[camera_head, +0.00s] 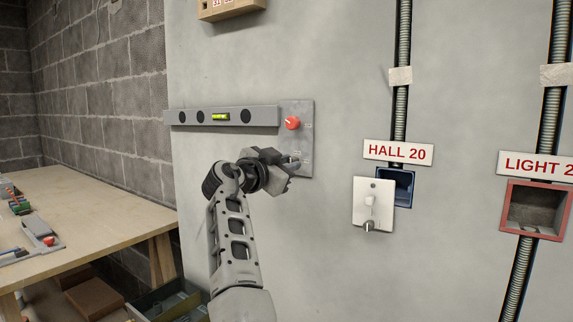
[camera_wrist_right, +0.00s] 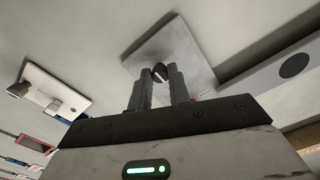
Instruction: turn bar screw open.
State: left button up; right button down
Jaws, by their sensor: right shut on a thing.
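A grey metal plate (camera_head: 303,105) is on the wall at the right end of a grey bar (camera_head: 180,117) with a green level vial. A red knob (camera_head: 292,122) with a pale line sits on the plate's upper part. My right gripper (camera_head: 291,163) is at the plate's lower part, below the red knob. In the right wrist view its fingers (camera_wrist_right: 159,82) are shut on a small dark round screw head (camera_wrist_right: 159,72) in front of the plate (camera_wrist_right: 185,50). The fingers mostly hide the screw in the head view. My left gripper is not in view.
To the right, a white switch plate (camera_head: 365,190) hangs beside a blue wall box (camera_head: 404,188) under a "HALL 20" sign (camera_head: 398,151). A red box (camera_head: 515,222) is further right. A wooden workbench (camera_head: 100,205) stands at left. The wall between is bare.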

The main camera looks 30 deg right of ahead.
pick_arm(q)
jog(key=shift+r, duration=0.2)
pick_arm(e)
jog(key=shift+n, duration=0.4)
jog(key=n+p, duration=0.8)
jog(key=n, duration=0.7)
jog(key=shift+s+r, duration=0.1)
jog(key=shift+r, duration=0.05)
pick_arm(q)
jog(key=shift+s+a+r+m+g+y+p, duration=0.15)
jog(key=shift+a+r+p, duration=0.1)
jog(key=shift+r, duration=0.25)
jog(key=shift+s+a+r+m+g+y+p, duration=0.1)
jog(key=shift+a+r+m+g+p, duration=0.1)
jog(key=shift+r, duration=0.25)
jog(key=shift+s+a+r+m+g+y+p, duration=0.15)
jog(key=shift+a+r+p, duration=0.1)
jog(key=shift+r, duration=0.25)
pick_arm(e)
jog(key=shift+n, duration=0.9)
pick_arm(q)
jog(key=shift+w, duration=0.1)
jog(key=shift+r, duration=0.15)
pick_arm(e)
jog(key=shift+n, duration=0.3)
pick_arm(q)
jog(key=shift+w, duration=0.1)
